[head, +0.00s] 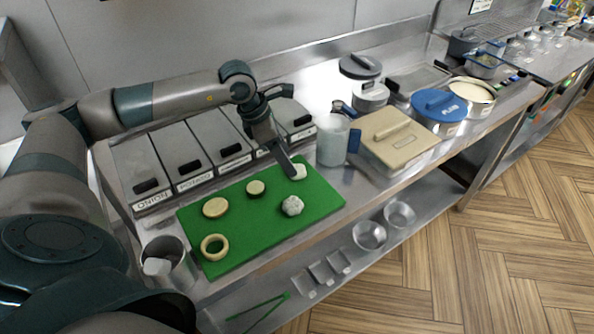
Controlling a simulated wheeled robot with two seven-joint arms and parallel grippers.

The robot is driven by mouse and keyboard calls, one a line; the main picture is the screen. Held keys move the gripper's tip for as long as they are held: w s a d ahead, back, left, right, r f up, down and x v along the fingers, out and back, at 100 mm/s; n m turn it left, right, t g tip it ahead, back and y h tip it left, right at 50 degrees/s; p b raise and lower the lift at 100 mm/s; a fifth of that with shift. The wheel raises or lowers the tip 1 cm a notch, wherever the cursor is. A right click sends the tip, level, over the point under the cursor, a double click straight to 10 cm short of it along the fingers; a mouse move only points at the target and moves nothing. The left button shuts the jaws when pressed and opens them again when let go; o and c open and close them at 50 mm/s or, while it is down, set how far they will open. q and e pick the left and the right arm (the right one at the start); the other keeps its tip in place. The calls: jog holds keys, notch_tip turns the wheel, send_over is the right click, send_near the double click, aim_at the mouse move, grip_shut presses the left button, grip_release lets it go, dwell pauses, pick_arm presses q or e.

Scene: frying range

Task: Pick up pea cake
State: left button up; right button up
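Several small food pieces lie on a green cutting board (321,204). They are a flat round tan piece (215,207), a smaller round piece with a dark side (255,187), a tan ring (213,247), a lumpy whitish speckled piece (292,205) and a pale white piece (299,171). Which is the pea cake I cannot tell for sure; no label shows. My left gripper (291,173) points down over the board's back edge, its tip right at the pale white piece and partly covering it. Whether its fingers are closed on that piece is unclear. My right gripper is out of view.
Lidded steel bins (183,148) line the back of the counter. A clear jug (332,140), a beige-lidded box (398,139) and a blue-lidded pot (439,106) stand to the right. A metal cup (178,262) stands left of the board. Bowls (369,236) sit on the lower shelf.

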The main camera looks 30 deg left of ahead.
pick_arm(q)
jog(key=shift+p+x, duration=0.8)
jog(key=shift+p, duration=0.2)
jog(key=shift+w+p+x, duration=0.25)
jog(key=shift+p+x, duration=0.3)
jog(key=shift+x, duration=0.55)
jog(key=shift+w+f, duration=0.2)
jog(key=shift+f, duration=0.45)
jog(key=shift+c, duration=0.6)
jog(key=c, duration=0.8)
